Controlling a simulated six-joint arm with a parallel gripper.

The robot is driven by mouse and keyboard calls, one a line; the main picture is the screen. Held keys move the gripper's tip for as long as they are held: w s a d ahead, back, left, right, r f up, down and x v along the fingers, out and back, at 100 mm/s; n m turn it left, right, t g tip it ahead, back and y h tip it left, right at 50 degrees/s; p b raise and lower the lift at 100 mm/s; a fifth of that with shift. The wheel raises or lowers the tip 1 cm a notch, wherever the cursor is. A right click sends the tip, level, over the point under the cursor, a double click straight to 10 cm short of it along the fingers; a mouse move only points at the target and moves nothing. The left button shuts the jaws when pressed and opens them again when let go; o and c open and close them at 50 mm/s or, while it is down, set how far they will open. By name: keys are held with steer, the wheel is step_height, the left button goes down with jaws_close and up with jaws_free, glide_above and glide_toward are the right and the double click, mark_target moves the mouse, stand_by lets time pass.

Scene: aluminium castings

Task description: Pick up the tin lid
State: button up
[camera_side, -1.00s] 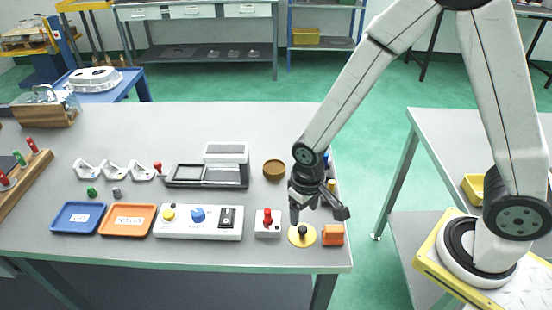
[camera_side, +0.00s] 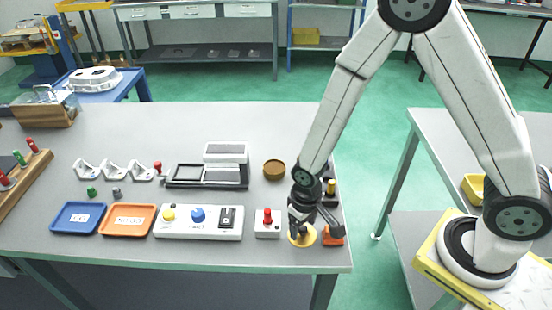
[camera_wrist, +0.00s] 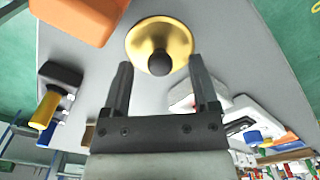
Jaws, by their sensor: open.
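The tin lid is a round yellow disc with a dark knob in its middle. In the side view the lid (camera_side: 303,241) lies on the table near its front right corner, partly hidden by my gripper. In the wrist view the lid (camera_wrist: 146,36) lies just beyond the fingertips, its knob between their lines. My gripper (camera_side: 303,229) is right above the lid in the side view. In the wrist view my gripper (camera_wrist: 160,72) has its two fingers apart with nothing between them.
An orange block (camera_side: 333,235) sits close to the right of the lid. A white box with a red button (camera_side: 267,223) stands to its left. A round brown dish (camera_side: 274,170) lies behind. A dark part with a yellow cylinder (camera_wrist: 50,105) shows in the wrist view.

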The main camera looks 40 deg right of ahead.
steer(key=shift+f, duration=0.7)
jaws_close()
